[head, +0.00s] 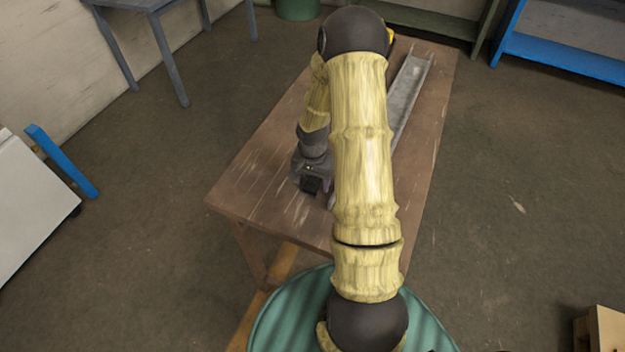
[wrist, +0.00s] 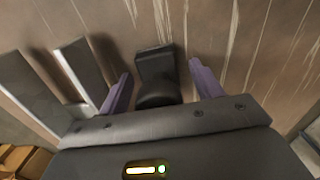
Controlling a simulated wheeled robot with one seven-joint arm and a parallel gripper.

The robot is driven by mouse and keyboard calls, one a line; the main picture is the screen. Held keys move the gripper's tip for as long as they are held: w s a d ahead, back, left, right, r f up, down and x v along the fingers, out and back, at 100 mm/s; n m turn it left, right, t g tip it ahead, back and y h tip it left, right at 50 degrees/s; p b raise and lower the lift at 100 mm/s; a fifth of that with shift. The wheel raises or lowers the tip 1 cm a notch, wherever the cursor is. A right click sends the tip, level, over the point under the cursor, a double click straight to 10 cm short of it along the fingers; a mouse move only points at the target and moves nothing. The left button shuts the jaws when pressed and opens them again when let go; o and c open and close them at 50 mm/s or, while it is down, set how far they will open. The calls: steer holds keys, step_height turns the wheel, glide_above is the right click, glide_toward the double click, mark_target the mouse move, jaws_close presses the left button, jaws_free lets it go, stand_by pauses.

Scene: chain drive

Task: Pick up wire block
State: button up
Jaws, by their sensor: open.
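In the wrist view, a small dark block (wrist: 154,66), which looks like the wire block, lies on the brown wooden table between the two purple fingers of my gripper (wrist: 161,76). The fingers are spread, with a visible gap on each side of the block. A dark rounded part adjoins the block on its near side; I cannot tell whether it belongs to the block. In the head view, my gripper (head: 312,172) is low over the left middle of the table, and its fingers are too small to make out there.
The wooden table (head: 262,165) has bare room left of my gripper. A long grey metal channel (head: 406,92) lies along its right side, partly behind my arm. Grey metal strips (wrist: 78,68) show at the left in the wrist view. A blue-framed shelf (head: 565,58) stands at the back right.

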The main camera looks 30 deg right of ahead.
steer(key=shift+c, duration=0.4)
steer(key=c, duration=1.1)
steer(key=shift+r, duration=0.1)
step_height(320, 180, up, 10)
steer(key=shift+f+b, duration=0.1)
steer(key=shift+b, duration=0.6)
steer(key=o, duration=0.5)
steer(key=shift+c, duration=1.4)
